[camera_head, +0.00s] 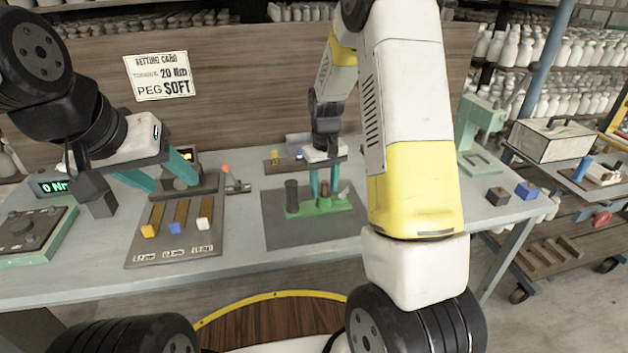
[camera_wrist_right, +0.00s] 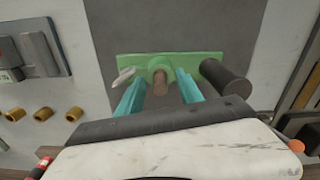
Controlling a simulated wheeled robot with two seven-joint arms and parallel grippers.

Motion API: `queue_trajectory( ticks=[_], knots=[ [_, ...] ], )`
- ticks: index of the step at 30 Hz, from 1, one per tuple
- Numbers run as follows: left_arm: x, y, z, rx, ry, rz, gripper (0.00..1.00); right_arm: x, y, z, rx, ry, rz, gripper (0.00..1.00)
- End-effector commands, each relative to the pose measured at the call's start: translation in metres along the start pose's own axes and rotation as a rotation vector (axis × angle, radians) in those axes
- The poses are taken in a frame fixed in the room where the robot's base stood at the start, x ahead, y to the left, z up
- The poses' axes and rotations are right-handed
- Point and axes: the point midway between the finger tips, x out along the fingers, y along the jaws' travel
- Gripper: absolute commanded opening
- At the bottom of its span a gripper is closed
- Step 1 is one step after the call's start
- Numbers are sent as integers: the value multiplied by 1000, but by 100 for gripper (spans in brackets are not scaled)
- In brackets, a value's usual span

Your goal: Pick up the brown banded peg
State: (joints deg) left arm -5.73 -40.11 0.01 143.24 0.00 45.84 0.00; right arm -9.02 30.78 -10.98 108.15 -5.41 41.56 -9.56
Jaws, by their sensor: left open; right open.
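A small brown peg (camera_wrist_right: 160,82) stands in a green holder (camera_wrist_right: 205,66) in the right wrist view; I cannot make out its bands. In the head view the holder (camera_head: 308,211) lies on a dark mat, and the brown peg (camera_head: 324,189) shows between the teal fingers. My right gripper (camera_head: 324,193) is open, pointing down, with one finger on each side of the peg; no grip on it shows. My left gripper (camera_head: 172,178) is open and empty above the back left of the table, near the slotted board.
A dark cylinder (camera_head: 292,195) stands at the holder's left end in the head view, and a pale piece (camera_head: 345,191) at its right. A board (camera_head: 140,245) with yellow, blue and white blocks lies left of the mat (camera_head: 290,239). The table right of the mat is partly hidden by my arm.

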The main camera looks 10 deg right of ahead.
Motion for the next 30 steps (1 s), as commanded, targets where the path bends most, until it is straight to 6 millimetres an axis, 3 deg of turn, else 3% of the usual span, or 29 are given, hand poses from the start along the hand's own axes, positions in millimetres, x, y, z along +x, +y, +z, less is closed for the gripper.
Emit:
queue_trajectory(
  ticks=[2,8,22,30],
  knots=[
    [0,0,0,0,0,0,55,0,0,0,0,0,0,39],
    [0,0,0,0,0,0,55,0,0,0,0,0,0,0],
    [0,0,0,0,0,0,55,-4,0,0,0,1,0,0],
    [0,0,0,0,0,0,55,-35,0,-1,1,5,0,0]
  ],
)
